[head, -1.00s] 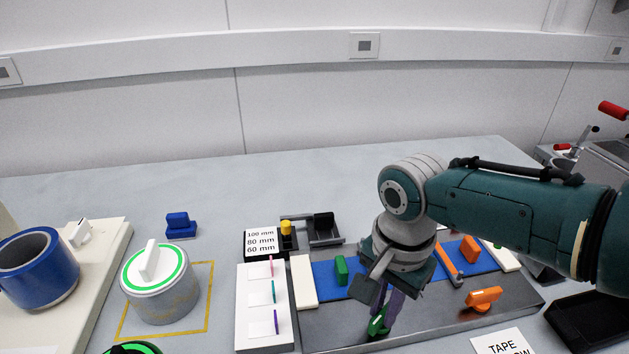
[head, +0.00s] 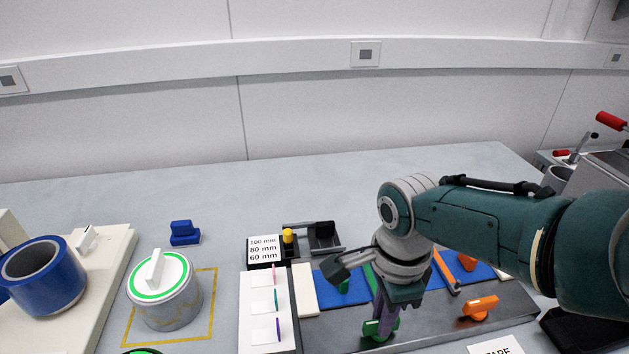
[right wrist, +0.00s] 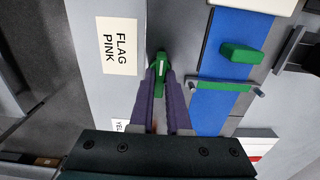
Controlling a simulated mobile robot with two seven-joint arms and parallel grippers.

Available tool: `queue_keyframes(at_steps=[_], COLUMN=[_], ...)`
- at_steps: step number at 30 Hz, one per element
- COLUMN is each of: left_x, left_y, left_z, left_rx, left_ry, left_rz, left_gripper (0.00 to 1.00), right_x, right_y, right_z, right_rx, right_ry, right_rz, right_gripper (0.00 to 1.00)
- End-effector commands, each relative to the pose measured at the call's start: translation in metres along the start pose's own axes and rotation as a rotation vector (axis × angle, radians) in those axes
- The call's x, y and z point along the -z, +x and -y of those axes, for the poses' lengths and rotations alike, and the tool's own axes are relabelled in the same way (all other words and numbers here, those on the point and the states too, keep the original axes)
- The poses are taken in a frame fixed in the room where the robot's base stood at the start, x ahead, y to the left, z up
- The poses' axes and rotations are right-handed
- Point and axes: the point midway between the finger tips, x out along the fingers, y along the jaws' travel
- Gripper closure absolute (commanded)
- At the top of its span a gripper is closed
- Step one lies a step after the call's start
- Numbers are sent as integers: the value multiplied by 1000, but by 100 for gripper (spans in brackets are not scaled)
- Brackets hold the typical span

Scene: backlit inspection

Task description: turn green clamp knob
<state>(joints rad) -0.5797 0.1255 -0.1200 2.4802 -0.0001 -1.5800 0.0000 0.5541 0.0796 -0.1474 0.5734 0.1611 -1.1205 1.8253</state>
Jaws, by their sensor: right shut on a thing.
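The green clamp knob (head: 376,331) is on the dark metal plate (head: 425,326), in front of the blue strip. My right gripper (head: 386,318) comes down on it from above. Its purple fingers are shut on the knob, and partly hide it in the head view. In the right wrist view the green knob (right wrist: 161,64) shows between the fingertips, with a pale mark on top. A green clamp bar (right wrist: 225,86) lies across the blue strip (right wrist: 211,112), beside a green block (right wrist: 240,53). My left gripper is out of view.
An orange knob (head: 479,307) and orange bar (head: 446,271) are to the right on the same plate. A white card board (head: 258,318) with coloured flags stands left of it. A grey pot (head: 172,305) and a blue roll (head: 44,277) are farther left.

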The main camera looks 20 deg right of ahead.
Motion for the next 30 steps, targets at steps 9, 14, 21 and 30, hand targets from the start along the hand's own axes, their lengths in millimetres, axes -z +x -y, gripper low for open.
queue_keyframes(at_steps=[9, 14, 21, 30], left_x=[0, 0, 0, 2], left_y=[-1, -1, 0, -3], left_z=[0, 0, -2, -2], left_rx=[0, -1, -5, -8], left_ry=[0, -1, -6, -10], left_rz=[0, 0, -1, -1], left_gripper=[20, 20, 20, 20], right_x=[0, 0, 0, 0], right_y=[-1, -1, -1, -4], right_z=[0, 0, 0, 0], right_rx=[-3, -3, -1, 0], right_ry=[13, 13, 11, 10], right_rz=[-1, -1, -1, 0], right_gripper=[100, 84, 57, 55])
